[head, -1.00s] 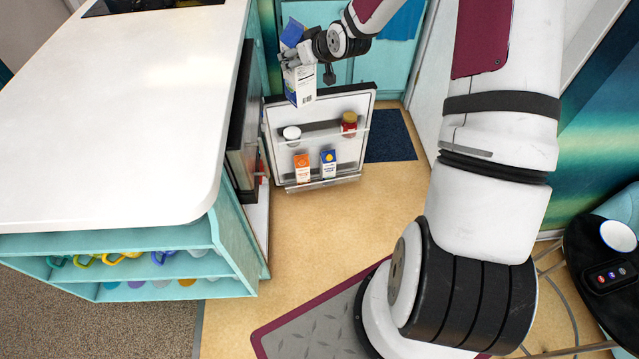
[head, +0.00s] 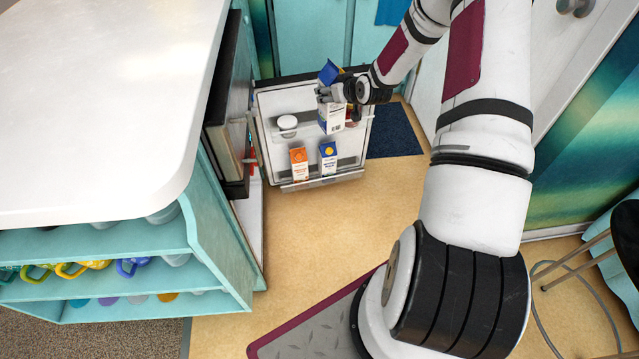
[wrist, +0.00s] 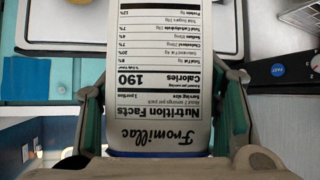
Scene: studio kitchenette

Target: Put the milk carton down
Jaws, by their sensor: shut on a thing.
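The milk carton (head: 331,117), white with a blue top, is in my gripper (head: 335,92), which is shut on its upper part. In the head view the carton hangs in front of the open fridge door (head: 267,103), over its upper shelf area, and covers part of a red-lidded jar. In the wrist view the carton (wrist: 160,75) fills the middle, its nutrition label upside down, with a finger on each side. I cannot tell whether the carton's base touches anything.
A white-lidded jar (head: 287,124) is on the door's upper shelf. An orange-and-white carton (head: 299,163) and a blue-and-white carton (head: 328,158) stand on its lower shelf. The white counter (head: 90,110) is at left, mugs below it. Floor in front of the door is clear.

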